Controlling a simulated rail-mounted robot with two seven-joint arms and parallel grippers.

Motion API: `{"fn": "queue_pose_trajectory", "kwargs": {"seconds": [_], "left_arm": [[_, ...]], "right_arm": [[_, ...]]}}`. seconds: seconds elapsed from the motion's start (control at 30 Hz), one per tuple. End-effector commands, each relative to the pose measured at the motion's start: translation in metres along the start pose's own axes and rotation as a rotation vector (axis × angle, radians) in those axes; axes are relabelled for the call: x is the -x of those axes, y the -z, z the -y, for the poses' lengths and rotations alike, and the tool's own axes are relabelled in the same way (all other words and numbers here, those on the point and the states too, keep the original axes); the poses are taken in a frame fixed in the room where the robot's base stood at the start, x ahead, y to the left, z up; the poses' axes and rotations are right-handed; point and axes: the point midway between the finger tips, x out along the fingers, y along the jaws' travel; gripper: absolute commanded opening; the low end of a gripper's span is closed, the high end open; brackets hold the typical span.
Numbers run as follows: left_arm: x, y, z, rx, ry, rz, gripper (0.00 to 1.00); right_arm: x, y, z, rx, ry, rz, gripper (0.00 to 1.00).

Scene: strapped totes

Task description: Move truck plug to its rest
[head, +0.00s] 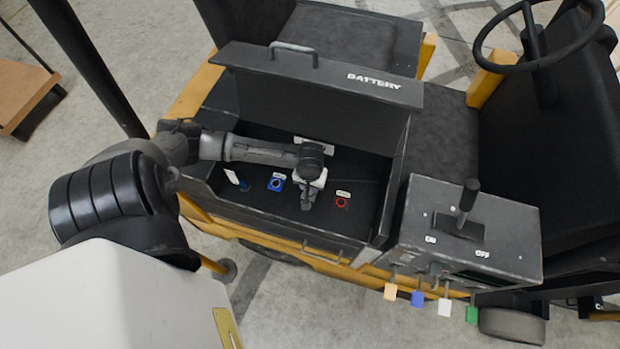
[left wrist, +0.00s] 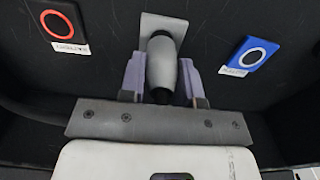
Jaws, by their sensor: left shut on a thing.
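My left gripper (head: 308,203) is down inside the open battery compartment (head: 245,205), between a blue ringed port and a red ringed port. In the left wrist view its two fingers (left wrist: 161,85) are shut on a grey, rounded plug (left wrist: 162,62) with a dark near end. The plug's far end meets or overlaps a light grey plate (left wrist: 165,22); I cannot tell whether it is seated there. The blue port (head: 276,184) is left of the gripper in the head view, the red port (head: 342,202) right. My right gripper is not in view.
The compartment's lid (head: 330,75), marked BATTERY, stands raised behind my arm. A switch box (head: 470,230) with an ON/OFF lever (head: 469,195) stands to the right, with several coloured tags hanging below. A small white item (head: 232,177) is at the compartment's left.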

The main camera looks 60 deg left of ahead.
Motion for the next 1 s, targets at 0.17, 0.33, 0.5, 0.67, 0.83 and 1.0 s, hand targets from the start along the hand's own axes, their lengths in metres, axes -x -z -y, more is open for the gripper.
{"fn": "queue_pose_trajectory", "kwargs": {"seconds": [0.17,0.33,0.5,0.67,0.83,1.0], "left_arm": [[0.0,0.0,0.0,0.0,0.0,0.0,0.0],[-0.001,0.0,0.0,0.0,0.0,0.0,0.0],[-0.003,0.0,0.0,0.0,0.0,0.0,0.0],[-0.006,0.0,0.0,0.0,0.0,0.0,0.0],[-0.009,0.0,0.0,0.0,0.0,0.0,0.0],[-0.012,0.0,0.0,0.0,0.0,0.001,0.0]], "right_arm": [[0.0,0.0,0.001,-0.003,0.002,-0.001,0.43],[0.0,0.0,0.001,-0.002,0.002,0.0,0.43],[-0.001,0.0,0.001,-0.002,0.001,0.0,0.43],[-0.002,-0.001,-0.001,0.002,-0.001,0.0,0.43],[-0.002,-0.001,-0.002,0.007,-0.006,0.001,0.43],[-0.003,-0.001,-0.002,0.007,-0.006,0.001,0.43]]}}
